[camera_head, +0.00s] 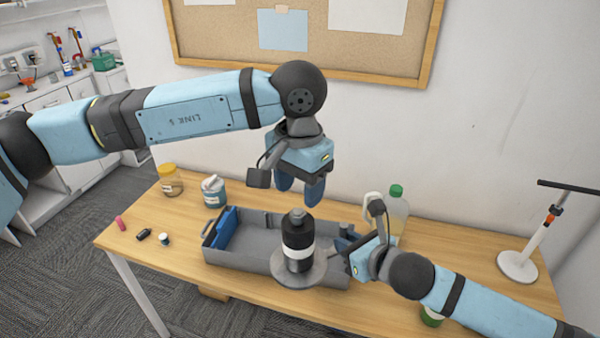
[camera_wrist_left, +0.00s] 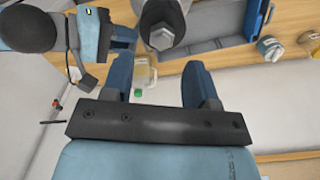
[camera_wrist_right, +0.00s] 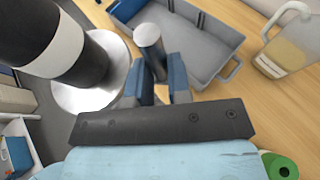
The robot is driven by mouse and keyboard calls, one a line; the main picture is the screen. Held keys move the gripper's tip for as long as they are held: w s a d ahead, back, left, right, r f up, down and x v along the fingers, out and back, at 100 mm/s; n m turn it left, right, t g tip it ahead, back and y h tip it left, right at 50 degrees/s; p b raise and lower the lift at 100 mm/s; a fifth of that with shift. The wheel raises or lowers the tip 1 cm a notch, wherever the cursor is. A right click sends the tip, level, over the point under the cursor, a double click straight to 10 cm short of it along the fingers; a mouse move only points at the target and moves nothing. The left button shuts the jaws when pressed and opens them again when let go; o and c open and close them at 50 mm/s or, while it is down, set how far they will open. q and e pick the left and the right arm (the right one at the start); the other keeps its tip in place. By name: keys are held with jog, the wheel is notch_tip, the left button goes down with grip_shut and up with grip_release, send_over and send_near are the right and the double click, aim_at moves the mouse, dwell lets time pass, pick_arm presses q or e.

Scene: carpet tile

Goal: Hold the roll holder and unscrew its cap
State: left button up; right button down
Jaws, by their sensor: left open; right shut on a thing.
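The roll holder (camera_head: 298,257) shows a black upright body with a white band above a round silver disc; its dark cap (camera_head: 297,215) is on top. My left gripper (camera_head: 300,192) is open and empty, pointing down just above and behind the cap. In the left wrist view, a grey faceted end (camera_wrist_left: 160,38) lies just beyond the open fingers. My right gripper (camera_head: 350,264) is shut by the disc's right edge.
A grey tray (camera_head: 240,257) with blue parts lies behind the roll holder. A green-capped jug (camera_head: 397,212) stands near my right arm. Two jars (camera_head: 171,183) and small items (camera_head: 142,234) are at left; a white stand (camera_head: 518,262) is at right.

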aim_at(299, 211)
pick_arm(q)
jog(key=shift+f, duration=2.6)
